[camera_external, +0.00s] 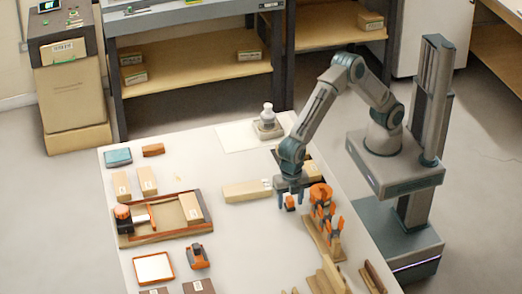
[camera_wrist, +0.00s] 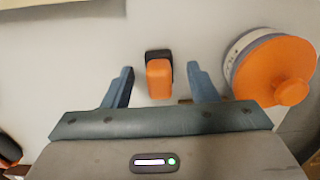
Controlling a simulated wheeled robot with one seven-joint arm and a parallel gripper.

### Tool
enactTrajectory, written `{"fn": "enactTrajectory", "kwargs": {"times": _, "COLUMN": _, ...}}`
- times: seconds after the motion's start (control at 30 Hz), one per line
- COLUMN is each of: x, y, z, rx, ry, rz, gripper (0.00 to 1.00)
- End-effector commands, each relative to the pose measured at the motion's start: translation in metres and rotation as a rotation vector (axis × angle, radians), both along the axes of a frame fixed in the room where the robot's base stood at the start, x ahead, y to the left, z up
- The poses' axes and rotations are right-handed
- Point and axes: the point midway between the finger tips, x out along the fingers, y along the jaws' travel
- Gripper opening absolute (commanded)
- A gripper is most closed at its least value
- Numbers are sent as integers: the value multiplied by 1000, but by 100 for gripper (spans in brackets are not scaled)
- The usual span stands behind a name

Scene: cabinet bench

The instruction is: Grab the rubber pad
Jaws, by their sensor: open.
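A small orange block with a dark end, possibly the rubber pad, lies on the pale bench; it shows in the wrist view (camera_wrist: 159,80) and in the external view (camera_external: 290,203). My gripper (camera_external: 291,197) is open and points down over it. In the wrist view, the fingers of my gripper (camera_wrist: 160,72) stand either side of the block, with a gap on each side. The external view does not show clearly how high the fingertips are above the bench.
An orange-topped round object (camera_wrist: 275,70) is close to the right finger. Orange tools on a wooden stand (camera_external: 322,222) are right of my gripper. A tan box (camera_external: 246,191) lies to the left, and a wooden tray (camera_external: 168,237) farther left. Bare bench (camera_external: 235,230) lies between.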

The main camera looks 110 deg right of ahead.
Motion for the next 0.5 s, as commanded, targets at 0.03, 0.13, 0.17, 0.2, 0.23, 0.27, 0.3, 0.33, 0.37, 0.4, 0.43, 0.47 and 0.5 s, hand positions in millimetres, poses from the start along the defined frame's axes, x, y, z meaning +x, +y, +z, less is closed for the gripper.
{"fn": "enactTrajectory", "kwargs": {"times": 0.03, "x": 0, "y": 0, "z": -4, "rx": 0, "ry": 0, "rz": 0, "gripper": 53}}
{"fn": "enactTrajectory", "kwargs": {"times": 0.13, "x": 0, "y": 0, "z": -5, "rx": 0, "ry": -1, "rz": 0, "gripper": 53}}
{"fn": "enactTrajectory", "kwargs": {"times": 0.17, "x": 0, "y": 0, "z": -5, "rx": 0, "ry": -1, "rz": 0, "gripper": 53}}
{"fn": "enactTrajectory", "kwargs": {"times": 0.2, "x": 0, "y": 0, "z": -5, "rx": 0, "ry": -1, "rz": 0, "gripper": 53}}
{"fn": "enactTrajectory", "kwargs": {"times": 0.23, "x": 0, "y": 0, "z": -5, "rx": 0, "ry": -1, "rz": 0, "gripper": 53}}
{"fn": "enactTrajectory", "kwargs": {"times": 0.27, "x": 0, "y": 0, "z": -5, "rx": 0, "ry": -1, "rz": 0, "gripper": 53}}
{"fn": "enactTrajectory", "kwargs": {"times": 0.3, "x": 0, "y": 0, "z": -5, "rx": 0, "ry": -1, "rz": 0, "gripper": 47}}
{"fn": "enactTrajectory", "kwargs": {"times": 0.33, "x": 0, "y": 0, "z": -5, "rx": 0, "ry": -1, "rz": 0, "gripper": 39}}
{"fn": "enactTrajectory", "kwargs": {"times": 0.37, "x": 0, "y": 0, "z": -5, "rx": 0, "ry": -1, "rz": 0, "gripper": 30}}
{"fn": "enactTrajectory", "kwargs": {"times": 0.4, "x": 0, "y": 0, "z": -5, "rx": 0, "ry": -1, "rz": 0, "gripper": 19}}
{"fn": "enactTrajectory", "kwargs": {"times": 0.43, "x": 0, "y": 0, "z": -5, "rx": 0, "ry": -1, "rz": 0, "gripper": 11}}
{"fn": "enactTrajectory", "kwargs": {"times": 0.47, "x": 0, "y": 0, "z": -5, "rx": 0, "ry": -1, "rz": 0, "gripper": 4}}
{"fn": "enactTrajectory", "kwargs": {"times": 0.5, "x": 0, "y": 0, "z": -5, "rx": 0, "ry": -1, "rz": 0, "gripper": 4}}
